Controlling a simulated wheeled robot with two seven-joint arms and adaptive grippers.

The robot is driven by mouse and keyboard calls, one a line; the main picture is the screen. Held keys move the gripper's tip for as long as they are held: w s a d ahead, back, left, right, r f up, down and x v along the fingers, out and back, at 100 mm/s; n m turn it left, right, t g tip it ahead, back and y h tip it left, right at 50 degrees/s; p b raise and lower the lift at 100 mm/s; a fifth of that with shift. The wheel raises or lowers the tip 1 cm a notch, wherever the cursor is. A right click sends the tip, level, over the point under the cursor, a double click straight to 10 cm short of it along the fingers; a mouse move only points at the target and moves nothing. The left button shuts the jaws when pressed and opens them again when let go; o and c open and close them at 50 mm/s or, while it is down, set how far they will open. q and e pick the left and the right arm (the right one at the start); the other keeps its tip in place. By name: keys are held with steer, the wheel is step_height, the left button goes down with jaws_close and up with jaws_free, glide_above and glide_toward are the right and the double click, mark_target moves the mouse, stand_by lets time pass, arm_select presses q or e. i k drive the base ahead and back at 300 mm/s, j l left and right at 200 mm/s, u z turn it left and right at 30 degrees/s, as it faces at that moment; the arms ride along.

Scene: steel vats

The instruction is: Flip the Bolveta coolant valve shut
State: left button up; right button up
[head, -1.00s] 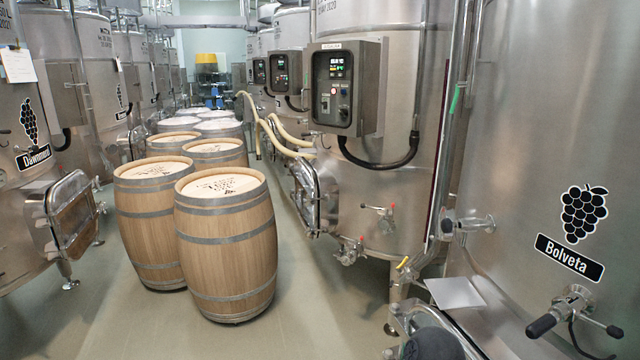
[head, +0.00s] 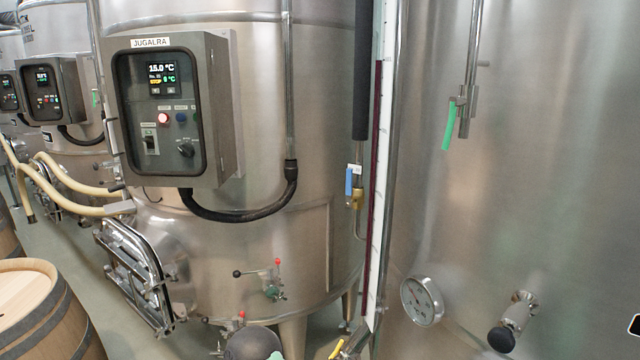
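The Bolveta vat (head: 560,180) is the large steel wall filling the right side of the head view. Only a dark edge of its name label (head: 635,325) shows at the right border. A bright green lever (head: 448,126) hangs down beside a steel pipe fitting in front of this vat. A blue lever (head: 349,182) stands upright along a brass valve (head: 355,200) with a small white tag, below a black-sleeved pipe. I cannot tell from the lettering which lever is the coolant valve. Neither of my grippers is in view.
The Jugalra control box (head: 175,110) juts from the middle vat (head: 325,80). A dial gauge (head: 422,300) and a black-knobbed tap (head: 503,336) stick out from the right vat. A barrel (head: 35,315) stands lower left. A dark rounded object (head: 252,343) shows at the bottom.

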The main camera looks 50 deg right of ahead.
mark_target(349, 186)
steer(key=i+z, duration=0.25)
steer(key=z, duration=0.2)
steer(key=i+j+z, duration=0.15)
steer(key=z, duration=0.3)
steer(key=i+j+z, duration=0.2)
steer(key=z, duration=0.3)
steer(key=i+z, duration=0.1)
steer(key=z, duration=0.95)
